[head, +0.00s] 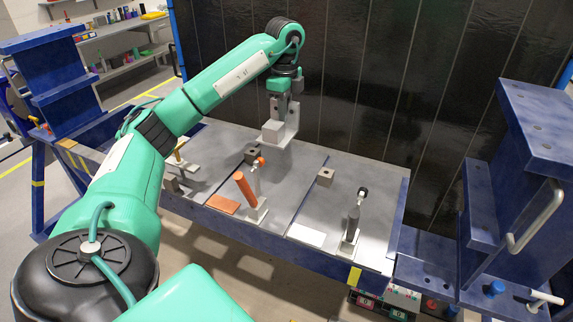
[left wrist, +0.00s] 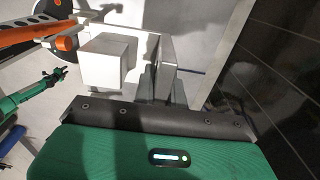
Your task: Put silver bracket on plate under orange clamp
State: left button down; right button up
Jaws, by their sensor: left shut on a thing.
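My left gripper (head: 284,104) is shut on the silver bracket (head: 278,131) and holds it in the air above the back of the jig table. In the left wrist view the bracket (left wrist: 106,62) shows as a pale block with a flat flange, with the gripper fingers (left wrist: 160,82) at its side. The orange clamp (head: 245,189) stands on the middle plate (head: 283,199), in front of and left of the bracket, its handle tilted up. The clamp's orange handle also shows at upper left in the left wrist view (left wrist: 38,34). My right gripper is not in view.
A black-handled clamp (head: 353,219) stands on the right plate, and a yellow-handled clamp (head: 179,152) at the left. Small dark blocks (head: 325,177) sit on the plates. An orange pad (head: 222,204) and white pad (head: 306,235) lie near the front edge. Blue posts (head: 530,170) flank the table.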

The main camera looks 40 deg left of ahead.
pick_arm(q)
notch_tip(320, 180, down, 6)
jog(key=shift+w+r+b, duration=0.1)
jog(key=shift+r+b, duration=0.1)
jog(key=shift+b, duration=0.1)
notch_tip(320, 180, down, 7)
jog(key=shift+f+p, duration=0.1)
jog(key=shift+p, duration=0.75)
notch_tip(320, 180, down, 4)
jog(key=shift+r+p, duration=0.25)
jog(key=shift+p, duration=0.3)
jog(key=shift+f, duration=0.15)
jog(key=shift+f, duration=0.1)
jog(key=c, duration=1.8)
grip_release()
jog(key=o, duration=0.3)
jog(key=shift+o, duration=0.2)
